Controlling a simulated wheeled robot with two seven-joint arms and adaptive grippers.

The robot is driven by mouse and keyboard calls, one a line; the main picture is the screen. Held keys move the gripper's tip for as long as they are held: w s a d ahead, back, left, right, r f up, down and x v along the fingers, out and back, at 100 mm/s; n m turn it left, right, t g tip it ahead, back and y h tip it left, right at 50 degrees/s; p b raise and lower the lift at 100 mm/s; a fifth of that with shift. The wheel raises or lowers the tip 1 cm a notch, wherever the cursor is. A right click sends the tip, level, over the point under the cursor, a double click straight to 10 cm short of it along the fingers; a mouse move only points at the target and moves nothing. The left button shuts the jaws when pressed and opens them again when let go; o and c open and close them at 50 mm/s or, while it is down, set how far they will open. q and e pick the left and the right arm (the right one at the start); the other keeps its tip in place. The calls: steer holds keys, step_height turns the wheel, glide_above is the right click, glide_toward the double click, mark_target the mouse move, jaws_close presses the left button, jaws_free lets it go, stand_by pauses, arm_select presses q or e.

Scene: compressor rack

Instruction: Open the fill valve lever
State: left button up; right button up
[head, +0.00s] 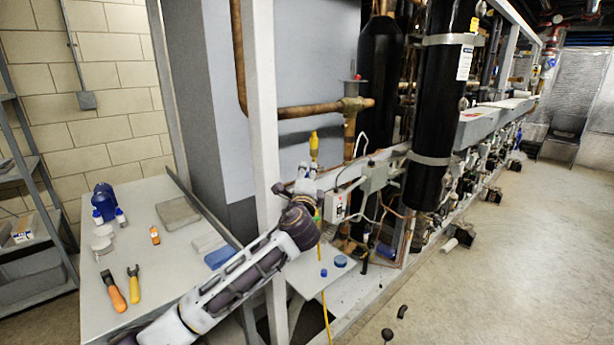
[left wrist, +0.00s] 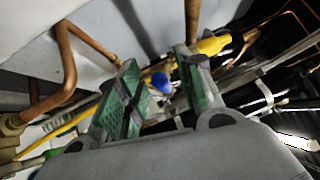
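My left gripper (head: 308,182) is at the compressor rack, beside the upright white post. In the left wrist view its two green-padded fingers (left wrist: 157,64) stand apart. A small blue part (left wrist: 160,82) shows in the gap between them; it may be the fill valve lever, but I cannot tell for sure, nor whether a finger touches it. A yellow fitting (left wrist: 213,45) lies just past the right finger. In the head view a yellow fitting (head: 314,146) stands upright just above the gripper. The valve body is mostly hidden by my gripper. My right gripper is out of view.
The white post (head: 263,120) and a copper pipe (head: 315,111) are close to my left arm. A black cylinder (head: 437,120) stands to the right. A grey table (head: 165,265) at left holds tools and bottles. A yellow hose (head: 325,300) hangs below. The floor at right is mostly clear.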

arm_select(q)
steer(key=shift+w, duration=0.25)
jaws_close()
stand_by(0.3)
